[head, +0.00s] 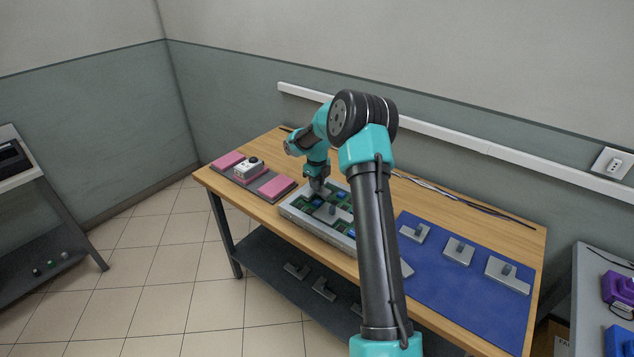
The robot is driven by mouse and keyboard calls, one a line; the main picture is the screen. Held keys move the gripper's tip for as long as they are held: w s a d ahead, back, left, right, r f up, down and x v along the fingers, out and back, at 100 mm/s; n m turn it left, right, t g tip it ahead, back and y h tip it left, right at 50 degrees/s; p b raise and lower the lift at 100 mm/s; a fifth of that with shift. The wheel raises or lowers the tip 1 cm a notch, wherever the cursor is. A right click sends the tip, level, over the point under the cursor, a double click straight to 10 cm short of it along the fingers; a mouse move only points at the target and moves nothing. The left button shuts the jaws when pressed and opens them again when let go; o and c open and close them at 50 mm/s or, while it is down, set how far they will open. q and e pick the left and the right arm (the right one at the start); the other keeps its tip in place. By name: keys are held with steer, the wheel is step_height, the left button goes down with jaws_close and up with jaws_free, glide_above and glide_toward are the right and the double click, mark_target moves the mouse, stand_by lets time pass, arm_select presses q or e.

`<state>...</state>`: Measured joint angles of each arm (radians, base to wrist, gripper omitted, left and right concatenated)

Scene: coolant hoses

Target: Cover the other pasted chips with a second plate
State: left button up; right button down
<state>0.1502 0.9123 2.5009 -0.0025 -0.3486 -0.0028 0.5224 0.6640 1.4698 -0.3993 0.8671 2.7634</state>
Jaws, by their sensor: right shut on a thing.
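A light grey tray (287,211) on the table holds green boards (306,203) with blue patches on them; single chips are too small to tell. One grey plate with an upright grip (332,211) lies over the middle of the boards. My right gripper (317,190) points down over the back left part of the tray, shut on what seems a small grey plate; the jaws and my arm hide most of it. Other grey plates, (415,232), (458,251) and (508,275), lie on the blue mat (480,305). My left gripper is out of view.
My right arm crosses the picture and hides the tray's right side. A grey board with pink pads (277,187) and a white box (249,168) lies at the table's left. Dark cables (465,199) run along the back. More grey pieces (323,288) lie on the lower shelf.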

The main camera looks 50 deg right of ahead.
steer(key=shift+f, duration=0.8)
steer(key=c, duration=1.3)
jaws_free()
steer(key=shift+r, duration=0.1)
steer(key=shift+r, duration=2.4)
steer(key=o, duration=0.6)
steer(key=shift+c, duration=0.2)
steer(key=shift+s+d, duration=0.1)
